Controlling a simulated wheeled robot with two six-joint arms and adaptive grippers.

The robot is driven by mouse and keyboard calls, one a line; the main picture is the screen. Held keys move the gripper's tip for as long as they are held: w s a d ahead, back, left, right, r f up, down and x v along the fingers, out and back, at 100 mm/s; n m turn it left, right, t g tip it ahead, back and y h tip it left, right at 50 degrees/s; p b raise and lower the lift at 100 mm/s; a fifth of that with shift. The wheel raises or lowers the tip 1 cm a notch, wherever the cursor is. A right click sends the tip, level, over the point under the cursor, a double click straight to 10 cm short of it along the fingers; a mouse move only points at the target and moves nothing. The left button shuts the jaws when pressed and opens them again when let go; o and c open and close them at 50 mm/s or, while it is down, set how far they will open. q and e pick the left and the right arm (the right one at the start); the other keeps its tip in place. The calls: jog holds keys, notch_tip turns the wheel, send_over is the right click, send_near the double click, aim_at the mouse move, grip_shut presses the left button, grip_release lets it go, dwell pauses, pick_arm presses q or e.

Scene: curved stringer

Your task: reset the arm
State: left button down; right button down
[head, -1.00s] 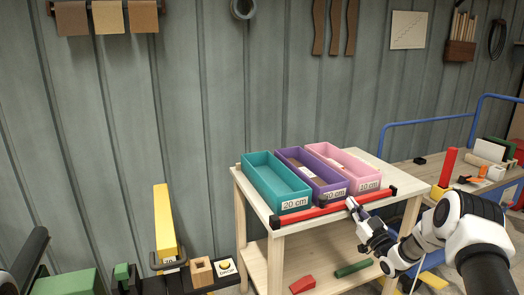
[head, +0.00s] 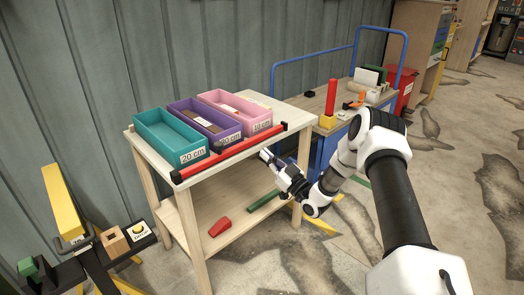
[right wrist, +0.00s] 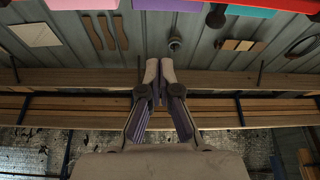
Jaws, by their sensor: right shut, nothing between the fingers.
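My right gripper (head: 268,160) is in front of the small wooden table (head: 190,238), just right of and below the red bar along its front edge. It is shut and empty. In the right wrist view its two fingers (right wrist: 152,82) are close together with nothing between them. My right arm reaches in from the lower right of the head view. My left gripper is not in view.
A teal bin (head: 168,138), a purple bin (head: 205,120) and a pink bin (head: 240,108) stand on the table behind the red bar (head: 230,152). A red block (head: 220,227) and a green bar (head: 263,200) lie on the lower shelf. A blue-railed cart (head: 320,102) stands behind at right. Floor is open at right.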

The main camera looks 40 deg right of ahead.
dwell(0.4)
jog(key=a+f+n+g+y, duration=0.1)
jog(key=a+f+g, duration=0.15)
jog(key=a, duration=0.45)
jog(key=a+f+g+y, duration=0.1)
jog(key=a+f+y, duration=0.1)
jog(key=a+f, duration=0.3)
jog(key=a+f+n+g+y, duration=0.1)
jog(key=a+f+g, duration=0.15)
jog(key=a, duration=0.55)
jog(key=s+a+f+m+g+h, duration=0.1)
jog(key=s+a+f+g+h, duration=0.1)
jog(key=s+a+f+g, duration=0.75)
jog(key=s+d+f+m+g+h, duration=0.1)
jog(key=s+f+m+g+h, duration=0.2)
jog(key=s, duration=1)
jog(key=s+d+f+g+h, duration=0.1)
jog(key=s+f+g, duration=0.35)
jog(key=s, duration=0.95)
notch_tip(320, 180, up, 14)
jog(key=t+p, duration=0.1)
jog(key=p, duration=1.4)
jog(key=shift+w+r, duration=0.2)
jog(key=shift+r, duration=0.05)
